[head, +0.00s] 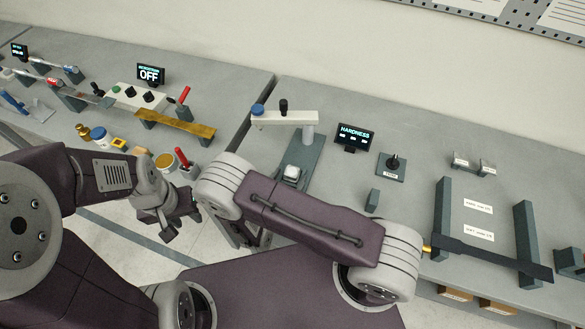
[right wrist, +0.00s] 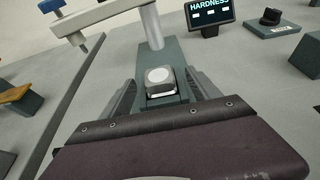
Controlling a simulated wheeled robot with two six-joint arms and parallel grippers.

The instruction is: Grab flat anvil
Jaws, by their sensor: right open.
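The flat anvil appears to be the small pale block with a round light top (head: 291,173) on the base of the hardness tester. In the right wrist view the anvil (right wrist: 159,77) is near the middle. My right gripper (right wrist: 164,92) is open, with one ridged finger on each side of the anvil's line. I cannot tell if they touch it. In the head view my right forearm hides most of that gripper. My left gripper (head: 172,219) hangs in front of the left bench, apart from the anvil; its finger gap is unclear.
The hardness tester's post and arm (head: 290,118) rise behind the anvil. The HARDNESS display (head: 355,136) and a knob box (head: 391,166) stand to the right. A small grey block (head: 372,200) is nearby. A dark bar (head: 490,258) lies across two uprights.

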